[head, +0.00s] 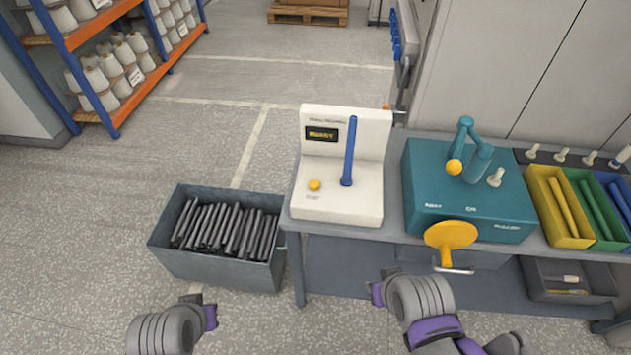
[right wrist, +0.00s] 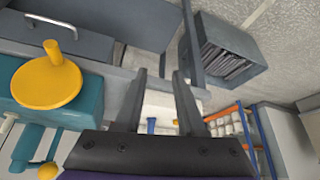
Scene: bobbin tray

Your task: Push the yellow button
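The yellow button (head: 314,184) is a small round knob on the front left of the white machine's base (head: 335,209). A blue rod (head: 348,152) stands to the button's right, and a dark display with yellow text is on the panel behind. My right gripper (head: 379,291) is below and in front of the bench, apart from the button. In the right wrist view its two fingers (right wrist: 160,76) are spread with nothing between them, and the white machine (right wrist: 158,104) shows partly behind them. My left gripper (head: 211,316) is low at the left, over the floor; its fingers are not clear.
A grey bin of dark rods (head: 172,252) stands left of the bench. A teal box (head: 425,205) with a yellow crank wheel (head: 450,235) projecting forward sits right of the machine. Yellow (head: 538,190) and green trays are farther right. An orange shelf of bobbins is back left.

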